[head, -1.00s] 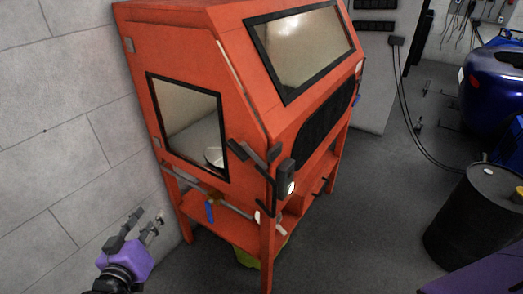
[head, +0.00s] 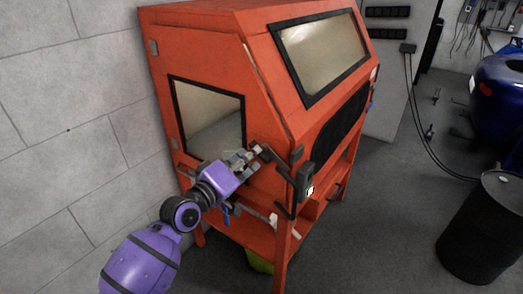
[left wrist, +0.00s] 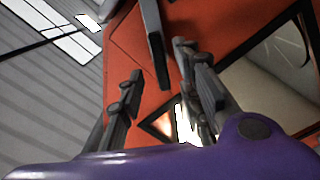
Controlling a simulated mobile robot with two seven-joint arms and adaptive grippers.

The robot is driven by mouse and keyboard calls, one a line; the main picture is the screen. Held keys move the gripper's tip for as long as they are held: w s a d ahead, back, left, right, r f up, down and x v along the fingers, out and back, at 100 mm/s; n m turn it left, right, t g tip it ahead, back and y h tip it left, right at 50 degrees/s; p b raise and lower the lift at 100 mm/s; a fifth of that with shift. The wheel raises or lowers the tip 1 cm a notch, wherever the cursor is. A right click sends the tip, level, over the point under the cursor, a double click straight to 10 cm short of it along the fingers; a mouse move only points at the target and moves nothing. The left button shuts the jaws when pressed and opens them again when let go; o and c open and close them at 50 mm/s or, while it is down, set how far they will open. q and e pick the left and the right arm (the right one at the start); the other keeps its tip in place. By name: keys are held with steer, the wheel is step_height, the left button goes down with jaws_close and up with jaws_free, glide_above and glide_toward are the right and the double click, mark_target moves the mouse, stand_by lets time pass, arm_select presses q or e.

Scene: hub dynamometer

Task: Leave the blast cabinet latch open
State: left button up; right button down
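The orange blast cabinet (head: 272,110) stands against the wall in the head view, its side door with a dark-framed window facing left. The dark latch bar (head: 277,164) sticks out at the door's right edge, near the cabinet's front corner. My left gripper (head: 248,158) is in front of the door, just left of the latch bar. In the left wrist view my left gripper (left wrist: 165,92) has its fingers apart, and a dark bar (left wrist: 156,45) reaches down toward the gap between them. I cannot tell whether they touch. My right gripper is out of view.
A black box (head: 306,180) with a small light hangs on the cabinet's front corner, close to the latch. A black drum (head: 478,235) and a blue vehicle (head: 500,100) stand at the right. The floor between is mostly clear.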

mark_target(263, 149)
arm_select(q)
steer(key=shift+x, duration=2.2)
steer(key=shift+c, duration=0.5)
jaws_close()
